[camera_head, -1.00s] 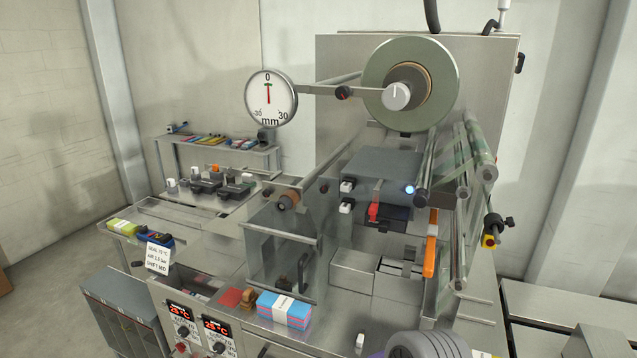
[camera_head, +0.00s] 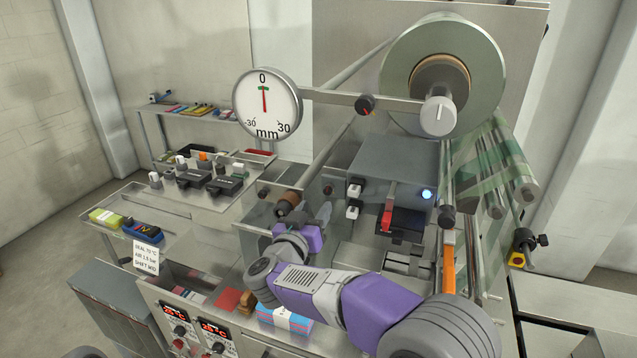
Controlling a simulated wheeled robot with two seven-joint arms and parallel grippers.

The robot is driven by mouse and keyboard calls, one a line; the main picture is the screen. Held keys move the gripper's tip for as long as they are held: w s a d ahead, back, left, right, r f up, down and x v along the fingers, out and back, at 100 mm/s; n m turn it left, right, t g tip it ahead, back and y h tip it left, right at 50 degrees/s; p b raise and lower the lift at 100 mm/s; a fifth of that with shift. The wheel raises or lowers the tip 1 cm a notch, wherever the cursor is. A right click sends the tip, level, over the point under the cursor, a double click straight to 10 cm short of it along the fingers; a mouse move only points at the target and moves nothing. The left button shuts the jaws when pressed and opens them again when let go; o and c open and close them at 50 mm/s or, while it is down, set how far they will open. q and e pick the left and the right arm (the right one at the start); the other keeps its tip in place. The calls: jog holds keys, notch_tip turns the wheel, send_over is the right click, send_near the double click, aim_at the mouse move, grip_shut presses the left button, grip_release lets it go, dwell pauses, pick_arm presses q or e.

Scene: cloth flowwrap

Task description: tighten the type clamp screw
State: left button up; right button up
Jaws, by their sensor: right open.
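The printing unit is a grey housing (camera_head: 395,165) with a dark block (camera_head: 408,222) below it and a red part (camera_head: 387,218) at the block's left side. A blue-white light (camera_head: 427,194) glows at the housing's right corner. I cannot make out the type clamp screw for certain. My right gripper (camera_head: 325,213) is left of the dark block, at the end of my purple and grey arm, small and partly hidden by its own wrist. It is open, and I see nothing held in it. My left gripper is out of view.
A film reel (camera_head: 480,75) and a round mm dial (camera_head: 266,103) stand above. An orange handle (camera_head: 448,268) and film rollers are at right. A blue-and-pink stack (camera_head: 287,319) lies at the front, partly behind my arm. A side table (camera_head: 205,205) holds small tools.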

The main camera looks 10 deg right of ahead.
aim_at(327, 191)
jog(key=x, duration=0.6)
jog(key=shift+w+d+p, duration=0.2)
jog(key=shift+d+p, duration=0.2)
grip_shut()
